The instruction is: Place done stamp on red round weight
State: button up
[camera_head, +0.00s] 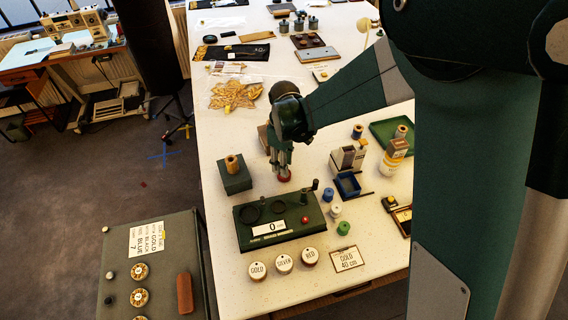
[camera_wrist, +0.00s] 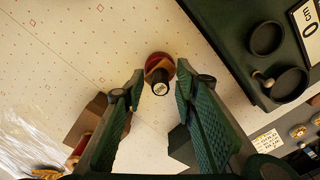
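A red round weight (camera_head: 284,177) sits on the white table beneath my gripper (camera_head: 281,165), behind the green scale. In the wrist view the red round weight (camera_wrist: 159,63) shows as a red disc. My gripper (camera_wrist: 159,80) is open, pointing down, with one finger on each side of this piece and visible gaps between.
The green scale (camera_head: 283,234) reads 0 in front of the gripper. A green block (camera_head: 235,177) with a wooden spool stands left. A grey-white stand (camera_head: 347,157) and blue tray (camera_head: 347,185) are right. Labelled round lids (camera_head: 284,263) line the front. A bag of gold leaves (camera_head: 236,94) lies behind.

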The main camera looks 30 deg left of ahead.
jog(key=shift+r, duration=0.15)
notch_tip(320, 180, up, 12)
dwell(0.8)
dwell(0.6)
